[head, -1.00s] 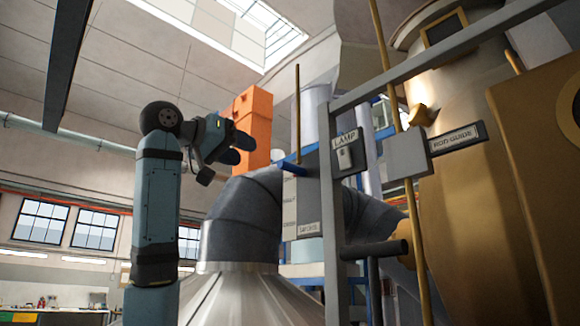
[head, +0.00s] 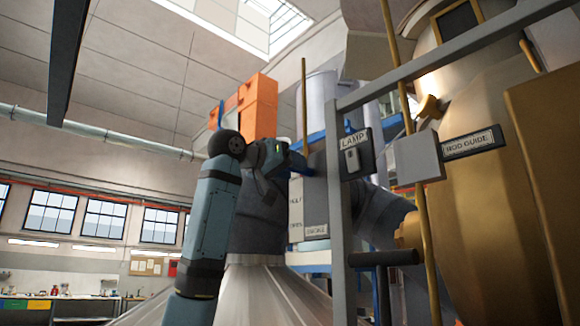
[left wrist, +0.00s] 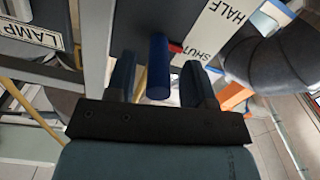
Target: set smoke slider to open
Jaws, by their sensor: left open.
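The smoke slider panel (head: 316,205) is a grey upright plate with HALF and OPEN labels down its left side and a SMOKE plate at its foot. In the left wrist view, the slider's blue handle (left wrist: 158,68) stands out from the panel, with a red mark beside the SHUT label (left wrist: 198,45). My right gripper is not in view.
Right of the panel are a grey frame post (head: 343,225), a LAMP switch box (head: 356,155) and a ROD GUIDE plate (head: 471,144) by a brass rod. A dark bar (head: 385,258) sticks out below. A large grey duct (head: 258,225) is behind my arm.

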